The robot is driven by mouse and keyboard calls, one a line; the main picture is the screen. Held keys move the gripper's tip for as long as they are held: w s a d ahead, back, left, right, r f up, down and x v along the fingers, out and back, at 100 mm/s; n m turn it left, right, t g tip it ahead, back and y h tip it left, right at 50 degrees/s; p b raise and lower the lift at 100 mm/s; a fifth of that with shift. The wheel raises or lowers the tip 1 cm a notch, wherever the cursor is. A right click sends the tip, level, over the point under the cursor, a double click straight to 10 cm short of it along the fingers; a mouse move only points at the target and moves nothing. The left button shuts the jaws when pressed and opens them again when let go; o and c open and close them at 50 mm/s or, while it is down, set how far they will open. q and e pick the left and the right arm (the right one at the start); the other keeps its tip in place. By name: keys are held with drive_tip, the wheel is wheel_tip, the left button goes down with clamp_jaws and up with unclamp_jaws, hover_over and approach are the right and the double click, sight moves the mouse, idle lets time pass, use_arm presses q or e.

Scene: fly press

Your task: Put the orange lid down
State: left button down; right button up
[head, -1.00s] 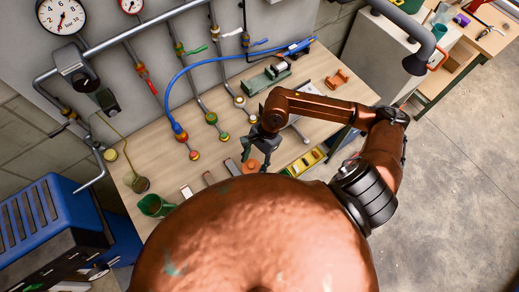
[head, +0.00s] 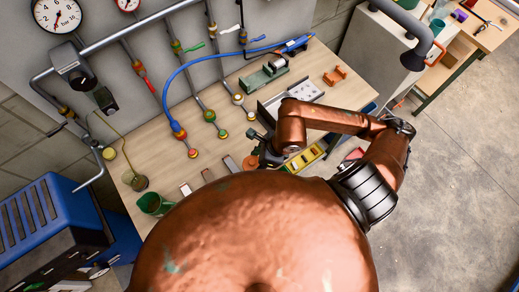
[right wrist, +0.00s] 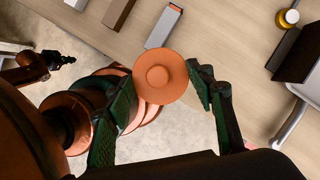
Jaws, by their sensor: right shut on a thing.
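The orange lid (right wrist: 160,76), a round disc with a raised middle, is between the fingers of my right gripper (right wrist: 163,97) in the right wrist view. The gripper is shut on it, above the table's front edge. In the head view the lid (head: 250,162) is a small orange patch beside my right gripper (head: 264,155), which is partly hidden by my arm. At the upper left of the right wrist view, a dark gripper on a copper arm, seemingly my left gripper (right wrist: 62,62), is small; its fingers are unclear.
Several grey bars (head: 208,176) lie along the front of the wooden table (head: 160,150). A green cup (head: 152,204) stands at left, a yellow tray (head: 306,158) at right. A light plate with holes (head: 297,92) lies behind my arm. Hoses and valves reach the table's back.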

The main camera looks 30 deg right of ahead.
drive_tip(key=w+d+f+b, duration=0.2)
drive_tip(key=b, duration=0.3)
drive_tip(key=shift+w+d+f, duration=0.1)
drive_tip(key=shift+w, duration=0.1)
drive_tip(key=w+d+f, duration=0.4)
drive_tip(key=w, duration=0.1)
drive_tip(key=shift+d+f, duration=0.2)
drive_tip(key=shift+f, duration=0.2)
drive_tip(key=shift+w+d+f, duration=0.35)
drive_tip(key=shift+w+f, duration=0.05)
drive_tip(key=shift+f, duration=0.3)
wheel_tip(320, 180, down, 3)
drive_tip(key=shift+w+f+p, duration=0.1)
drive_tip(key=shift+p, duration=0.45)
drive_tip(key=shift+d+f, duration=0.1)
